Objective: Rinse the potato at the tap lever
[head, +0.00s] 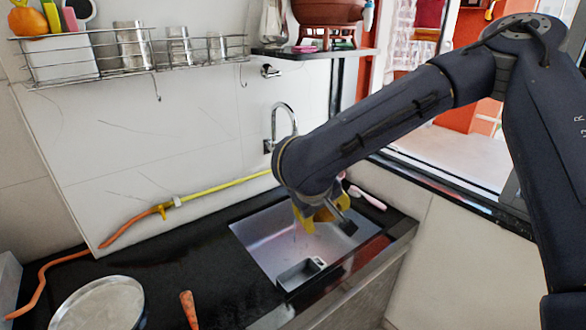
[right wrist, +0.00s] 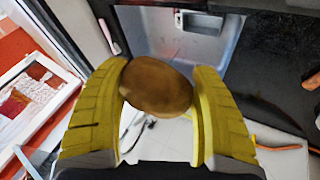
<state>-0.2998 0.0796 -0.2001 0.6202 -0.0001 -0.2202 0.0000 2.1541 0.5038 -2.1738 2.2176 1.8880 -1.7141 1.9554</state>
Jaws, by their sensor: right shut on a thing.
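The potato is hidden in the head view. The curved metal tap (head: 283,118) rises from the wall behind the sink, left of my right forearm. Its lever is not clear to me. My left gripper is not in view.
A small grey container (head: 300,273) sits in the sink's front part. A carrot (head: 189,310) and a round metal lid (head: 100,305) lie on the black counter. A yellow and orange hose (head: 140,222) runs along the wall. A pink brush (head: 368,197) lies right of the sink.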

